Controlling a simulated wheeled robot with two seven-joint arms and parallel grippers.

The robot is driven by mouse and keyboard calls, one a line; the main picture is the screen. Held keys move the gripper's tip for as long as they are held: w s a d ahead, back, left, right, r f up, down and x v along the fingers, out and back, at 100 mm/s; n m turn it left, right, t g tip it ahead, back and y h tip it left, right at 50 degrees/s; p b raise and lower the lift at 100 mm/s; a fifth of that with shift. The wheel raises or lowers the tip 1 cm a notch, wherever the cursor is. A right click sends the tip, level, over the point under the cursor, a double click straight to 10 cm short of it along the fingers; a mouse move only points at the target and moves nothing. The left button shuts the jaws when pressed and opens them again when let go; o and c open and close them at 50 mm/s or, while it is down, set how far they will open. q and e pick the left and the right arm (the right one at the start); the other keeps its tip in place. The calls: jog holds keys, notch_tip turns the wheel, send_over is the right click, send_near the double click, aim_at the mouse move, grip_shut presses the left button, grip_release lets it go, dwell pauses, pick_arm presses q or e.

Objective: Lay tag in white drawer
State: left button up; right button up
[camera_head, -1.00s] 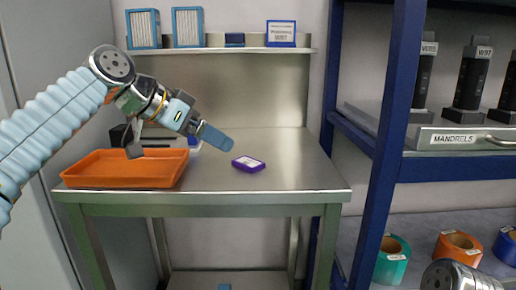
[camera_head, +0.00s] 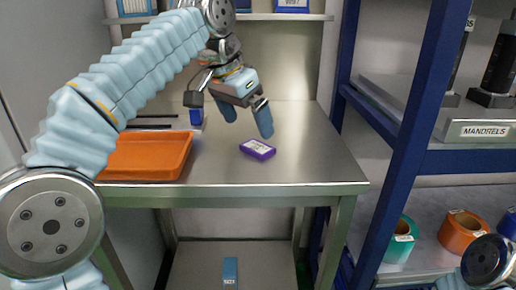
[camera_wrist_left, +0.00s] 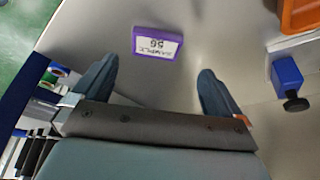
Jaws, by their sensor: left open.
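A purple tag (camera_head: 258,149) with a white label lies flat on the steel table (camera_head: 310,165), right of the middle. In the left wrist view the tag (camera_wrist_left: 157,43) reads "SAMPLE 56" upside down and lies ahead of the fingertips. My left gripper (camera_head: 248,124) is open and empty, above the table just behind and left of the tag. Its two spread fingers also show in the left wrist view (camera_wrist_left: 157,72). No white drawer can be made out. Of my right arm only a rounded part shows at the lower right of the head view.
The table right of the tag is clear.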

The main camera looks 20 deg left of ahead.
aim_at(257, 146)
pick_arm(q)
jog(key=x, duration=0.5)
jog(key=shift+s+d+f, duration=0.2)
jog(key=shift+s+f, duration=0.05)
jog(key=shift+f, duration=0.15)
jog(key=c, duration=1.1)
jog(key=shift+r, duration=0.1)
jog(key=shift+c, duration=0.2)
